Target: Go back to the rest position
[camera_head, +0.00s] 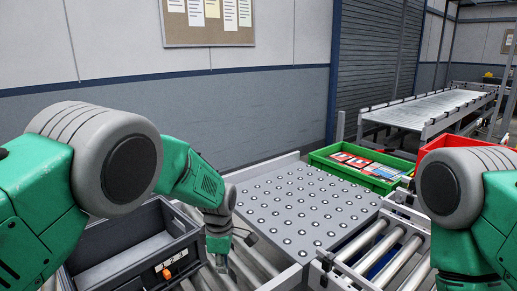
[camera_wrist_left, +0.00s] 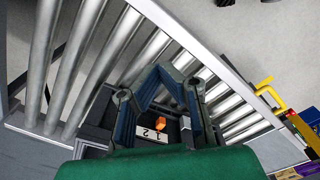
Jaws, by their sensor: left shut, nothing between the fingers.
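My left gripper (camera_head: 222,262) hangs low at the right side of the grey crate, over the rollers. Its fingers also show in the left wrist view (camera_wrist_left: 159,74), shut with nothing between them. My left arm comes in from the left, bent at a grey joint. My right arm shows only in part at the right edge, and its gripper is out of view.
The grey crate (camera_head: 186,238) with an orange clip (camera_head: 167,273) stands on the roller conveyor (camera_head: 262,262). A ball-transfer table (camera_head: 300,207) lies ahead. A green crate (camera_head: 322,158) with flat packs stands beyond it, near a red crate (camera_head: 440,143).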

